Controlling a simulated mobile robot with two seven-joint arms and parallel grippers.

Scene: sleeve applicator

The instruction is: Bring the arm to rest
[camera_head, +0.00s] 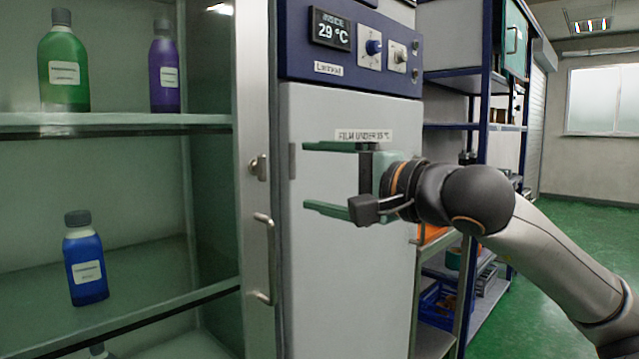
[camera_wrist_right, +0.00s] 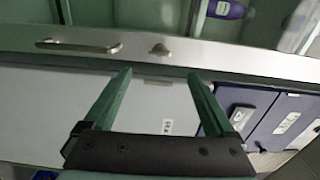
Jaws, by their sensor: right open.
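My right gripper (camera_head: 322,178) is open and empty, with its two green fingers apart and pointing left in the head view. It is in front of the white cabinet door (camera_head: 345,270), below the label reading "FILM UNDER 35 °C" or similar. In the right wrist view the open fingers (camera_wrist_right: 158,90) show with nothing between them; the metal frame with its handle (camera_wrist_right: 78,47) lies beyond the tips. I cannot tell whether the fingers touch anything. My left gripper is in neither view.
A glass-fronted cabinet at left holds a green bottle (camera_head: 64,65), a purple bottle (camera_head: 163,70) and a blue bottle (camera_head: 85,260) on shelves (camera_head: 120,122). A panel display (camera_head: 331,29) reads 29 °C. Blue racks (camera_head: 480,80) stand behind my right arm. Green floor (camera_head: 560,250) is clear at right.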

